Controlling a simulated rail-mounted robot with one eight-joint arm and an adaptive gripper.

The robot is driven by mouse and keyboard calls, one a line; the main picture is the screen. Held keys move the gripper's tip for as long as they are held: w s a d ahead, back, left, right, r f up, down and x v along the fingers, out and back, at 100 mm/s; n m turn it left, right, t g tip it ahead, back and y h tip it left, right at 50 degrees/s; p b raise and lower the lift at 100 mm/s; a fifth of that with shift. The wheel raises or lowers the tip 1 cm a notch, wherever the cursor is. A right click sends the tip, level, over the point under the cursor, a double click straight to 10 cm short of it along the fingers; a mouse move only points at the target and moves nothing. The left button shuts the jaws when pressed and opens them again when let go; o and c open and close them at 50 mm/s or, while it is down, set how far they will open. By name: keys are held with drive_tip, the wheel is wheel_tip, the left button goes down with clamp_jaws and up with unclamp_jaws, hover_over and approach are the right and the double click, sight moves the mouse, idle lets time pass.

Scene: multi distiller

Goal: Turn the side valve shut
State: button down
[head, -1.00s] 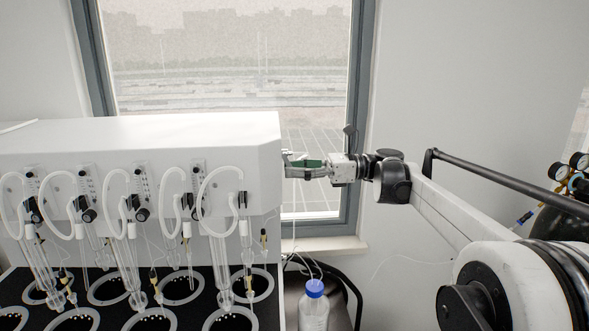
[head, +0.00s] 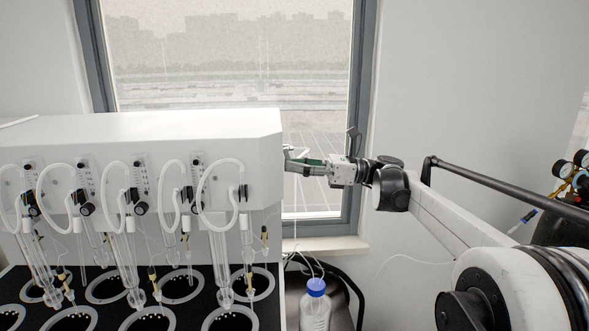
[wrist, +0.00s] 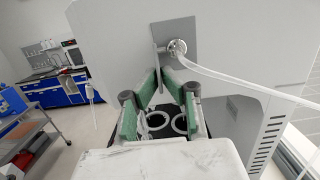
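The side valve (wrist: 177,47) is a small metal fitting on a grey plate on the distiller's side wall, with a white tube running off it to the right. A thin upright lever-like piece (wrist: 155,56) shows just left of it. In the head view the distiller hides the valve. My gripper (wrist: 160,77) points at the wall just below the valve. Its two green-padded fingers lean inward, with a narrow gap between their tips and nothing clearly held. In the head view my gripper (head: 288,162) is beside the distiller's right end; contact cannot be told.
The white distiller (head: 140,150) fills the left, with tubes, knobs and glassware in front. A blue-capped bottle (head: 316,305) stands below my gripper. A window (head: 230,60) is behind. A blue cabinet (wrist: 60,92) and a grey cart (wrist: 30,135) are far left in the wrist view.

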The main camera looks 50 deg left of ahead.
drive_tip(key=c, duration=2)
unclamp_jaws()
drive_tip(key=shift+o, duration=0.2)
drive_tip(key=shift+w, duration=0.1)
drive_tip(key=v, duration=1.1)
drive_tip(key=shift+w+d, duration=0.25)
drive_tip(key=shift+w, duration=0.1)
drive_tip(key=shift+w+r, duration=0.15)
drive_tip(key=shift+w, duration=0.05)
drive_tip(key=shift+c, duration=1.4)
drive_tip(key=s+a+r+t+p, duration=0.1)
drive_tip(key=s+a+r+p, duration=0.1)
drive_tip(key=s+a, duration=0.4)
drive_tip(key=s+p, duration=0.1)
drive_tip(key=s, duration=0.2)
drive_tip(key=shift+s+h, duration=0.35)
drive_tip(key=shift+h, duration=0.05)
